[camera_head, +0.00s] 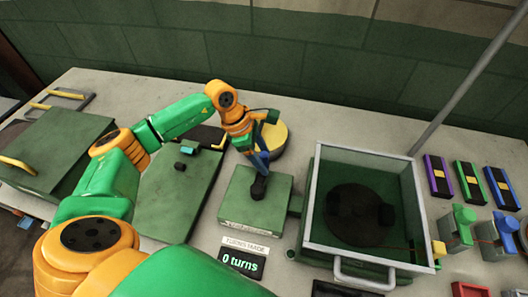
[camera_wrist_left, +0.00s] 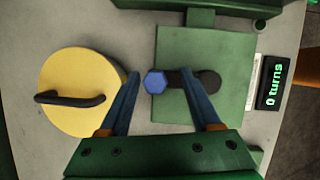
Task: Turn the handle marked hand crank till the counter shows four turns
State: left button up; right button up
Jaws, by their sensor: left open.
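The hand crank is a dark arm (camera_head: 260,187) on a green block (camera_head: 240,208). In the left wrist view the crank arm (camera_wrist_left: 190,79) runs from a round dark hub to a blue six-sided knob (camera_wrist_left: 155,82). My left gripper (camera_head: 260,163) is over the block, pointing down. In the left wrist view its blue fingers (camera_wrist_left: 160,77) are open, one on each side of the knob, with gaps to both. Whether the fingertips are down at knob height is unclear. The counter (camera_head: 243,263) reads 0 turns. In the head view my gripper hides the knob.
A yellow round lid (camera_wrist_left: 80,92) with a black handle stands close beside the crank block. A grey-rimmed green box (camera_head: 310,220) with a dark disc inside is to the right. A green panel (camera_head: 175,195) lies to the left. Several coloured blocks line the right side.

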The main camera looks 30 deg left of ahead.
pick_arm(q)
jog(key=shift+w+f, duration=0.4)
jog(key=shift+w, duration=0.05)
jog(key=shift+s+r, duration=0.1)
jog(key=shift+s, duration=0.05)
grip_shut()
dwell(0.9)
